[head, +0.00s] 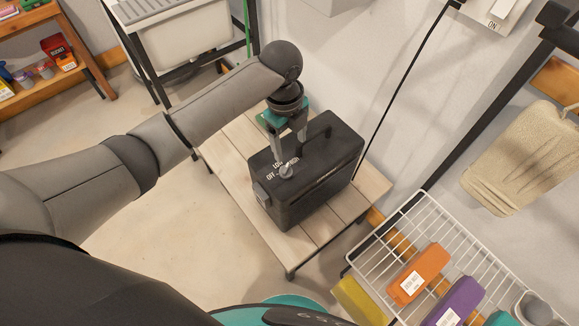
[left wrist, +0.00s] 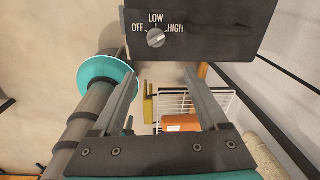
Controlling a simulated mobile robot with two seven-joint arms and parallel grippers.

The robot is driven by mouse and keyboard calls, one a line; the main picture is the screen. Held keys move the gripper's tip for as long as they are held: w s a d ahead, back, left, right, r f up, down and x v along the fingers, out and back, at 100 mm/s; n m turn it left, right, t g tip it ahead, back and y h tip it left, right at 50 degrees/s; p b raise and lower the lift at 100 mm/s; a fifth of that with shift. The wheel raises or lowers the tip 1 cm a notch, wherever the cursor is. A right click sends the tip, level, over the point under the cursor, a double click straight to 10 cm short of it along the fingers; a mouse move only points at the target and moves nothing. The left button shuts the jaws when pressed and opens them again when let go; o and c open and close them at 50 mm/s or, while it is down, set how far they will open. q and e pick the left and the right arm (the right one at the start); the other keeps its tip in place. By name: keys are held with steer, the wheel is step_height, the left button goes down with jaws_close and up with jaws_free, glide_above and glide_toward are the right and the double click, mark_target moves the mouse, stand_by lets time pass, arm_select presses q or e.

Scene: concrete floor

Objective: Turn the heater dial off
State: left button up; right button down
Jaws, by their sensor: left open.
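The heater (head: 325,165) is a dark box with a top handle, standing on a slatted wooden table. Its silver round dial (head: 286,172) sits on the top face beside the white labels OFF, LOW and HIGH. In the left wrist view the dial (left wrist: 156,38) shows clearly on the dark panel (left wrist: 215,25), with LOW above it; its exact setting is too small to tell. My left gripper (head: 288,152) points down over the heater, near the dial. Its two fingers (left wrist: 160,80) are open and empty, with the dial beyond their tips. My right gripper is not in view.
The wooden table (head: 232,145) has bare slats around the heater. A white wire rack (head: 405,225) with an orange box (head: 418,273) and a purple box (head: 455,302) stands at lower right. A black cord (head: 402,85) runs along the wall behind. A white basin (head: 185,45) stands upper left.

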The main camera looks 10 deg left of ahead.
mark_target(286, 167)
arm_select(q)
steer(key=f+b, duration=0.1)
steer(key=f, duration=0.2)
steer(key=a+f+m+b, duration=0.1)
steer(key=f+b, duration=0.1)
steer(key=f, duration=0.2)
steer(key=w+f+m+b, duration=0.1)
steer(key=f, duration=0.3)
steer(key=shift+a+f+y+b, duration=0.15)
steer(key=shift+y+b, duration=0.15)
steer(key=shift+y, duration=0.1)
steer(key=shift+f, duration=0.45)
steer(key=shift+w, duration=0.1)
steer(key=c, duration=1.1)
jaws_close()
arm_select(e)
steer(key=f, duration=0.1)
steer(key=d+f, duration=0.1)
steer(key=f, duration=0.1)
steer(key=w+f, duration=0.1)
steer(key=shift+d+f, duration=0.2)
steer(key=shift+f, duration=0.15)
